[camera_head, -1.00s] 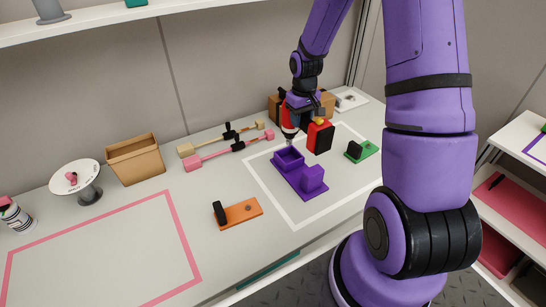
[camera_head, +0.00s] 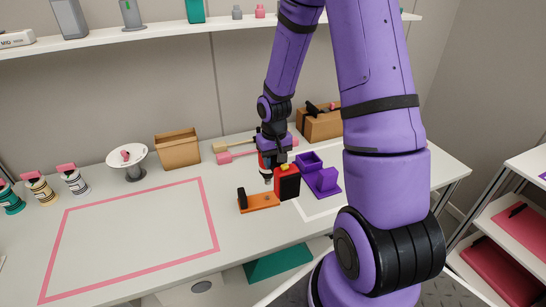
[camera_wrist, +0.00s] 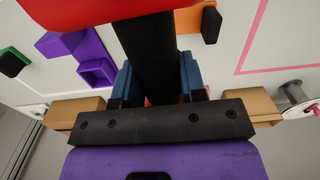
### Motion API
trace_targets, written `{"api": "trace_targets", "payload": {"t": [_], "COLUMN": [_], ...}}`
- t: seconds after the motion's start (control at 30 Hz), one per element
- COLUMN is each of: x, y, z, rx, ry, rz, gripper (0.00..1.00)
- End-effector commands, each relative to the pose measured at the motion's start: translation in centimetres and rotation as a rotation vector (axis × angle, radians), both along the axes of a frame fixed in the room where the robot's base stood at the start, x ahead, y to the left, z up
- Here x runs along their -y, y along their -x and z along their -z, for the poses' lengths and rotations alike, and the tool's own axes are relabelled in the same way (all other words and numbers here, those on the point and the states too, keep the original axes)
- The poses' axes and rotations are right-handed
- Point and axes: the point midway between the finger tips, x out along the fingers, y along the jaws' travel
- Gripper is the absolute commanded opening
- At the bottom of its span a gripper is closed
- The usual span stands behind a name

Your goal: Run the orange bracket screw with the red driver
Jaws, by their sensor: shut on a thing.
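The red driver (camera_head: 264,161) has a black and red block (camera_head: 287,183) at its lower end. My gripper (camera_head: 275,146) is shut on its black handle, which shows between the blue fingers in the wrist view (camera_wrist: 150,62). The orange bracket (camera_head: 262,204) lies flat on the table with a black upright piece at its left end. A small screw head (camera_head: 267,198) seems to show on its plate. The driver's nose hangs above and just behind the bracket, apparently apart from it. The wrist view shows part of the bracket (camera_wrist: 187,20) at the top right.
A purple holder (camera_head: 326,182) stands close to the right of the driver. Pink and cream bars (camera_head: 236,156) lie behind, by a cardboard bin (camera_head: 178,148) and a white round stand (camera_head: 128,157). The pink-outlined area (camera_head: 213,222) on the left is empty. A shelf (camera_head: 160,33) runs above.

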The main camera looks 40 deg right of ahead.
Motion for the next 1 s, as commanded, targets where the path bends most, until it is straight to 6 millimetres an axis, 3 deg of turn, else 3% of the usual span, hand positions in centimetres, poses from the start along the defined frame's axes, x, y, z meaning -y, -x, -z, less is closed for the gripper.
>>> {"api": "trace_targets", "payload": {"t": [0.53,1.0], "x": [-0.1,-0.1], "y": [0.1,0.1], "z": [0.2,3.4], "rx": [0.0,-0.002], "ry": [0.0,-0.001], "rz": [0.005,0.004], "gripper": [0.12,0.12]}}
